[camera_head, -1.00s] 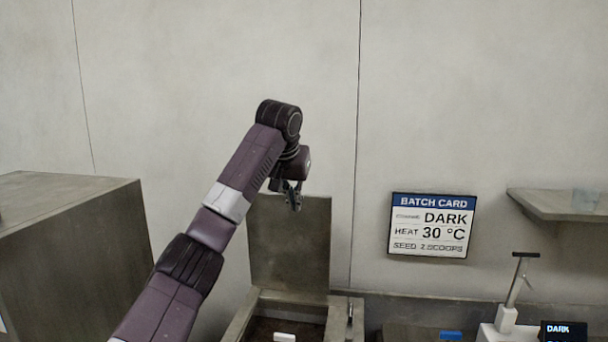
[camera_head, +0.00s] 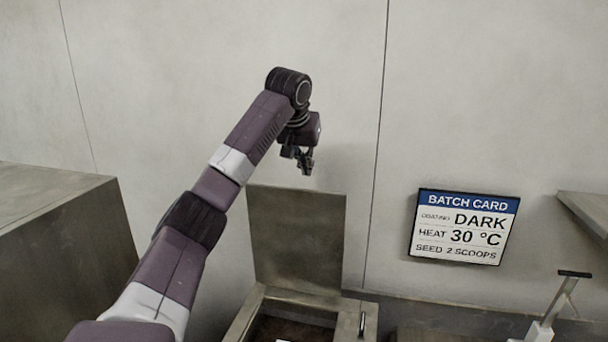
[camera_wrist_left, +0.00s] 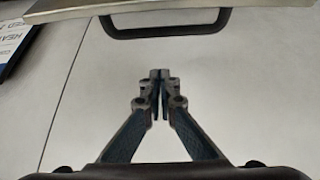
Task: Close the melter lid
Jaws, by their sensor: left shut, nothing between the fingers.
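The melter lid (camera_head: 296,240) is a flat grey metal panel standing upright, open, at the back of the melter (camera_head: 250,312) in the head view. The melter's dark inside shows below it. My left gripper (camera_head: 306,168) is just above the lid's top edge, shut and empty. In the left wrist view the left gripper's fingertips (camera_wrist_left: 160,74) meet in front of the bare wall. A dark handle (camera_wrist_left: 168,30) on a metal edge (camera_wrist_left: 150,8), seemingly the lid's, shows at the top of that view, apart from the fingers. My right gripper is not in view.
A batch card (camera_head: 464,227) hangs on the wall at right, partly in the left wrist view too. A grey cabinet (camera_head: 60,235) stands at left. A shelf (camera_head: 588,212) and a T-handled device (camera_head: 556,306) are at right. The wall is close behind the lid.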

